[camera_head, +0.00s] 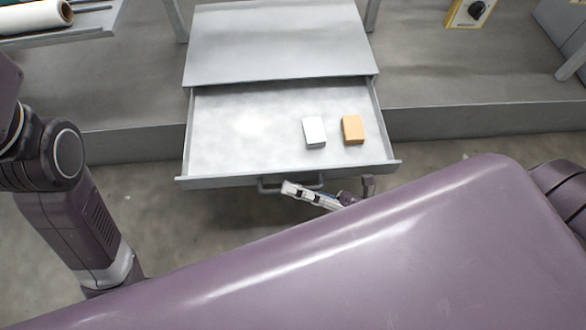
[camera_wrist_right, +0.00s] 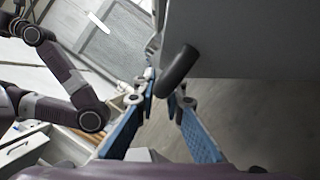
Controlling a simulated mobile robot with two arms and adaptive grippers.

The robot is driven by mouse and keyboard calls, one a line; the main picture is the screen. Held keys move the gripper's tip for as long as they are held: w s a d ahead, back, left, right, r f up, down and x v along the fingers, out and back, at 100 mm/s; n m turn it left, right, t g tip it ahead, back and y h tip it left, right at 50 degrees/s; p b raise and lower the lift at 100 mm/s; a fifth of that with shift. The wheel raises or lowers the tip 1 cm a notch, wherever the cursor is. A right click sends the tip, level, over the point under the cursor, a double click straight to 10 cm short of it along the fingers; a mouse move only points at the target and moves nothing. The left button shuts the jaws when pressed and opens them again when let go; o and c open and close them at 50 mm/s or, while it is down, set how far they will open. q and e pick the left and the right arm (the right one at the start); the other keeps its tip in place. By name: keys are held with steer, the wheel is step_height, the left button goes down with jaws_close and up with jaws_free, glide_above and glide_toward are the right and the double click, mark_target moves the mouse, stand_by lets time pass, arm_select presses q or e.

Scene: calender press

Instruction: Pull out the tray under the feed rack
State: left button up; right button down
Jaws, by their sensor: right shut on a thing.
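The grey tray (camera_head: 240,130) under the feed rack (camera_head: 280,45) is slid well out toward me in the head view. A white block (camera_head: 314,132) and an orange block (camera_head: 352,129) lie on its right half. A dark bar handle (camera_head: 268,187) sits on its front wall. My right gripper (camera_head: 292,188) is at this handle, shut on it. In the right wrist view the handle (camera_wrist_right: 177,70) lies by the tips of the blue-padded fingers (camera_wrist_right: 164,98). My left arm shows at the left, but its gripper is out of view.
A rack with a white roll (camera_head: 35,15) is at the upper left. A yellow-edged box with a black knob (camera_head: 470,12) is at the upper right. A low grey plinth edge (camera_head: 470,122) runs beside the tray. Bare floor (camera_head: 440,155) shows in front of it.

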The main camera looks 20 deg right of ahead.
steer(key=shift+s+a, duration=0.1)
steer(key=shift+s, duration=0.6)
steer(key=c, duration=2.3)
jaws_free()
steer(key=shift+s, duration=0.1)
steer(key=v, duration=1.2)
